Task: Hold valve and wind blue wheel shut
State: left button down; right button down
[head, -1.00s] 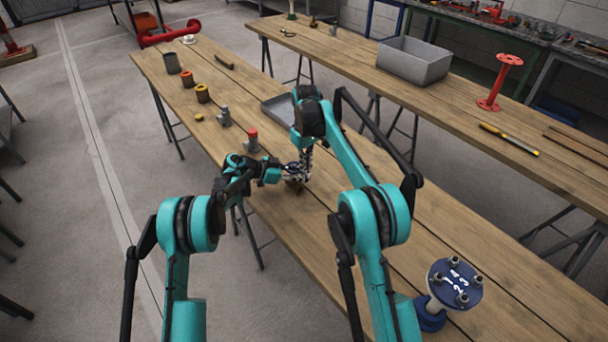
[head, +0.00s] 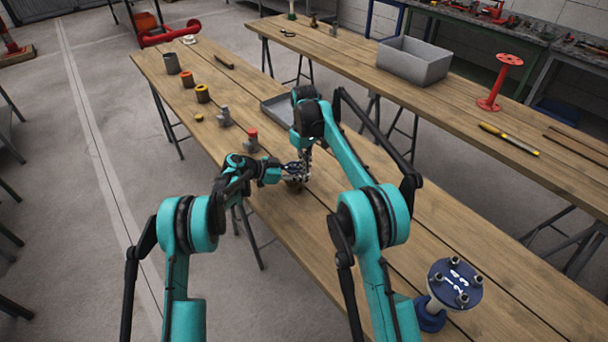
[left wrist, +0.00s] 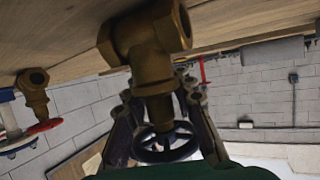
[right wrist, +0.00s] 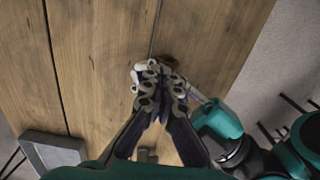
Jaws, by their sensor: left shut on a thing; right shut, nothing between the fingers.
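A brass valve (left wrist: 150,45) fills the middle of the left wrist view, with a dark blue wheel (left wrist: 165,145) on its stem. My left gripper (left wrist: 160,97) is shut on the valve, one finger on each side of its neck. In the head view my left gripper (head: 288,171) and my right gripper (head: 304,166) meet over the near table, and the valve is mostly hidden there. My right gripper (right wrist: 155,76) is shut and empty, pointing down at the tabletop. The blue wheel is not visible in the right wrist view, and I cannot tell whether the right fingers touch it.
Another valve with a red wheel (head: 251,135) stands on the near table (head: 330,225). A numbered blue flange (head: 455,284) stands at the near right.

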jog(key=shift+s+a, duration=0.7)
jog(key=shift+a, duration=0.05)
jog(key=shift+s+a, duration=0.25)
jog(key=shift+a, duration=0.4)
jog(key=shift+a, duration=0.15)
jog(key=shift+s, duration=0.15)
notch_tip(320, 180, up, 6)
jog(key=shift+s+d, duration=0.2)
jog(key=shift+s, duration=0.05)
dwell(0.4)
